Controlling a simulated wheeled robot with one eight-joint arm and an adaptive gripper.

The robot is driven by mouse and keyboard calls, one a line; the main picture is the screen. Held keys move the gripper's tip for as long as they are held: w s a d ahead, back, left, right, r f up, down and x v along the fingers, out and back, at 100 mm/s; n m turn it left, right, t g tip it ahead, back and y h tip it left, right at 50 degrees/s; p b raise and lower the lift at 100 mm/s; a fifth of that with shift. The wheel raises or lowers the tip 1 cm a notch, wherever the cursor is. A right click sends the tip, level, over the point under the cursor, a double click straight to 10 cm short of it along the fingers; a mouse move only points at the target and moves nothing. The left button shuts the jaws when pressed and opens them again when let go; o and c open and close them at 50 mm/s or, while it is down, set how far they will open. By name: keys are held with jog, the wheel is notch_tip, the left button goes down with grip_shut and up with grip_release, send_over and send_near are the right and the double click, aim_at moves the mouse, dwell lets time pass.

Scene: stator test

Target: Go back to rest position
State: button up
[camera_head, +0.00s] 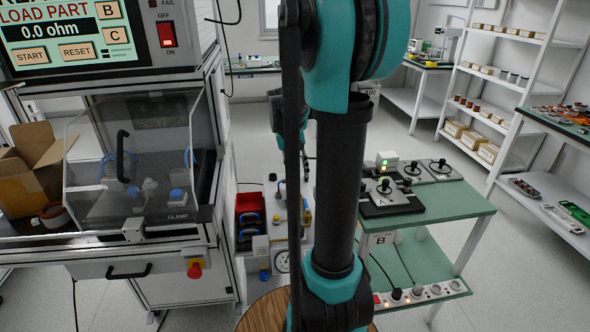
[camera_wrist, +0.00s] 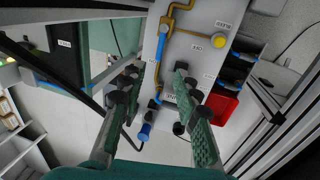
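My arm (camera_head: 340,190) stands upright in the middle of the head view and hides part of the scene behind it. In the wrist view my gripper (camera_wrist: 160,82) shows as two green padded fingers set well apart, with nothing held between them. Beyond the fingers is a white panel (camera_wrist: 196,45) with brass pipework and a blue handle or tube (camera_wrist: 161,52). I cannot clearly make out the fingertips in the head view.
A test machine (camera_head: 140,150) with a clear hood stands at left. A green-topped table (camera_head: 455,205) with fixtures stands right of my arm. Shelving (camera_head: 495,85) is at far right. Open floor (camera_head: 520,285) lies at lower right.

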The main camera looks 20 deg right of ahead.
jog(key=s+a+f+t, duration=0.1)
jog(key=s+a+f, duration=0.2)
jog(key=s, duration=0.2)
jog(key=s+a+f+n+t+y, duration=0.1)
jog(key=s+a+f+t, duration=0.1)
jog(key=s, duration=0.4)
jog(key=s+a+f+n+t+y, duration=0.1)
jog(key=s+a+f, duration=0.3)
jog(key=s+a, duration=0.1)
jog(key=shift+s+a+t, duration=0.25)
jog(key=shift+s+t, duration=0.05)
jog(key=shift+s, duration=0.2)
